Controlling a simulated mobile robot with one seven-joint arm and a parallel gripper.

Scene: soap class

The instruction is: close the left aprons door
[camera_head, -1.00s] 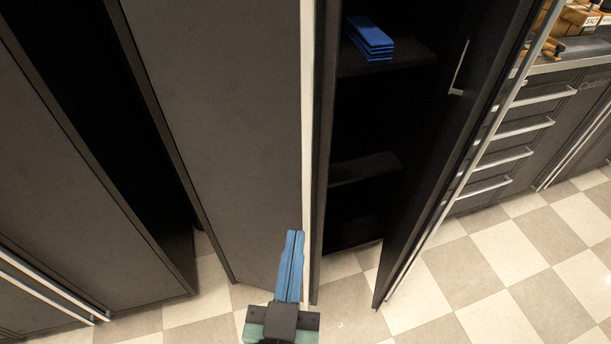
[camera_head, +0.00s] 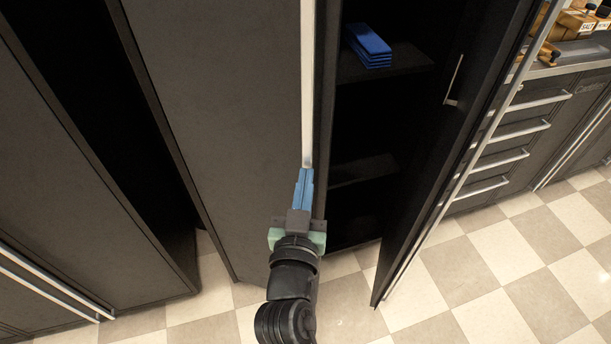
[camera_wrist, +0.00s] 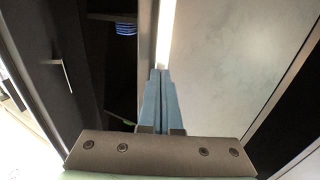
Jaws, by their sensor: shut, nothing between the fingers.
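The left aprons door (camera_head: 215,130) is a tall dark grey panel with a long pale handle strip (camera_head: 307,80) along its right edge. It also shows on the right in the wrist view (camera_wrist: 225,80). The cabinet is open to the right of that edge, with a stack of blue folded cloths (camera_head: 368,45) on a shelf. My gripper (camera_head: 306,172) is shut and empty, its blue fingers pointing up along the strip. The fingertips overlap the strip in both views; I cannot tell whether they touch it. The fingers hide the strip's lower part.
The right door (camera_head: 440,150) stands open, its inner face with a small handle showing. Drawers (camera_head: 515,130) with bar handles lie beyond it. Another dark cabinet (camera_head: 75,180) is at the left, with a dark gap beside it. Checkered floor (camera_head: 480,270) is clear in front.

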